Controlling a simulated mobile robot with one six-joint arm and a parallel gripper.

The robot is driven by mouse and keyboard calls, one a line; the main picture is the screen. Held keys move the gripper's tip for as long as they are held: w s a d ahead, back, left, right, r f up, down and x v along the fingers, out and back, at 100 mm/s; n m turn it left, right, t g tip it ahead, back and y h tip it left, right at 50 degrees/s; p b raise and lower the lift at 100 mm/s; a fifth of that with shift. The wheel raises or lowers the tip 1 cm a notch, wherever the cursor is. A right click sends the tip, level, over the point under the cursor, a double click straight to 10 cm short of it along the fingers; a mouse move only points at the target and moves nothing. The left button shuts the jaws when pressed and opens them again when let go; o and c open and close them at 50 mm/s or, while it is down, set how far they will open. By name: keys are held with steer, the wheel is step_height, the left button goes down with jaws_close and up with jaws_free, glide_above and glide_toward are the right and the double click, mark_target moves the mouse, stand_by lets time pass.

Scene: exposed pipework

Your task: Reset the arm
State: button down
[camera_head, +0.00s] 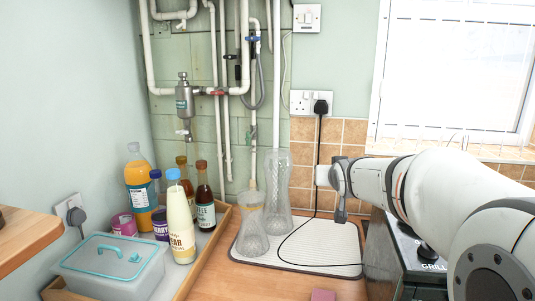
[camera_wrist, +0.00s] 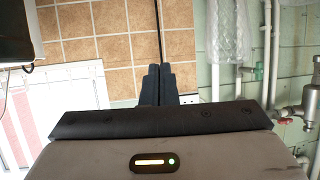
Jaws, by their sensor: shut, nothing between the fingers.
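My arm reaches in from the right in the head view, in front of the tiled wall and window. My gripper (camera_head: 340,216) hangs at its end, above the right edge of the ribbed drying mat (camera_head: 344,260). In the wrist view the two dark fingers of my gripper (camera_wrist: 159,72) are together, with nothing between them. The wrist view is turned over, with pipes at the right and the window at the lower left.
A clear vase (camera_head: 278,190) and a shorter glass (camera_head: 252,238) stand on the mat. A wooden tray (camera_head: 207,252) holds several bottles and a lidded box (camera_head: 112,262). The grill appliance (camera_head: 412,262) sits under my arm. Pipes with a red valve (camera_head: 217,92) run up the wall.

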steer(key=s+f+g, duration=0.3)
steer(key=s+f, duration=0.2)
steer(key=s, duration=0.6)
steer(key=s+a+f+g, duration=0.1)
steer(key=s+f+g, duration=0.3)
steer(key=s, duration=0.7)
steer(key=s+a+f+g, duration=0.1)
steer(key=s+f+g, duration=0.2)
steer(key=s+f, duration=0.5)
steer(key=s, duration=0.3)
steer(key=shift+n+g, duration=0.3)
steer(key=shift+r, duration=0.15)
